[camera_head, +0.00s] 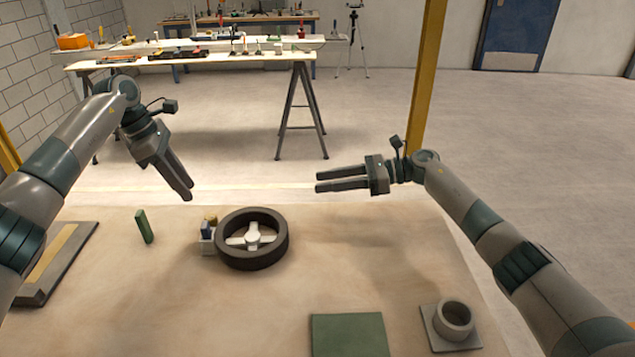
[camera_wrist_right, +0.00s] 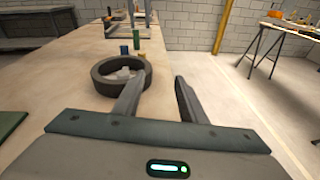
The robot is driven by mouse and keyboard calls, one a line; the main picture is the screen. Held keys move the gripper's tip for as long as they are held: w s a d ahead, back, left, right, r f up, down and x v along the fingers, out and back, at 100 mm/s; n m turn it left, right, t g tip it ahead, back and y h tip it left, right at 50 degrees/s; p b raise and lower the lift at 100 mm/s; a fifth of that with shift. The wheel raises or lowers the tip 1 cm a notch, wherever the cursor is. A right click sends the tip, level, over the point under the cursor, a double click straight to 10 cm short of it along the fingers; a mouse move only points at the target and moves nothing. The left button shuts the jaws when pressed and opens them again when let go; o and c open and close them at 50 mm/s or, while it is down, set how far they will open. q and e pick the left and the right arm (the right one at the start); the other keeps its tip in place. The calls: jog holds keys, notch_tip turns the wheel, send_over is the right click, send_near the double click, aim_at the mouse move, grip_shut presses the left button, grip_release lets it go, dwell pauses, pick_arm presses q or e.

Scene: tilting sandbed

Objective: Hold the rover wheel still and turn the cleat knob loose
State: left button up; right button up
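The rover wheel (camera_head: 284,244) is a dark ring with a pale spoked hub (camera_head: 253,237), lying flat on the sand-coloured bed. It also shows in the right wrist view (camera_wrist_right: 107,86). At its left side is a small pale block (camera_head: 207,246) with a blue part (camera_head: 206,230) and a yellow part (camera_head: 212,219); which of these is the cleat knob I cannot tell. My left gripper (camera_head: 188,195) hangs above and left of the wheel, fingers apart, empty. My right gripper (camera_head: 317,182) points left, above and right of the wheel. It is open and empty.
A green block (camera_head: 144,226) stands left of the wheel. A dark-edged tray (camera_head: 82,240) lies at the left edge. A green mat (camera_head: 349,335) and a grey ring on a plate (camera_head: 455,317) are at the front right. The sand between is clear. A yellow post (camera_head: 428,75) rises behind.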

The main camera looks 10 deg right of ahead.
aim_at(249, 210)
jog(key=shift+s+a+r+n+g+h, duration=0.15)
jog(key=shift+a+n+g+h, duration=0.3)
jog(key=shift+a+n+g, duration=0.25)
jog(key=shift+s+a+r+n+g+h, duration=0.1)
jog(key=shift+a+n+g+h, duration=0.4)
jog(key=shift+a+n, duration=0.25)
jog(key=shift+a, duration=0.15)
jog(key=x, duration=1.7)
jog(key=shift+a, duration=0.15)
jog(key=shift+c, duration=0.7)
grip_shut()
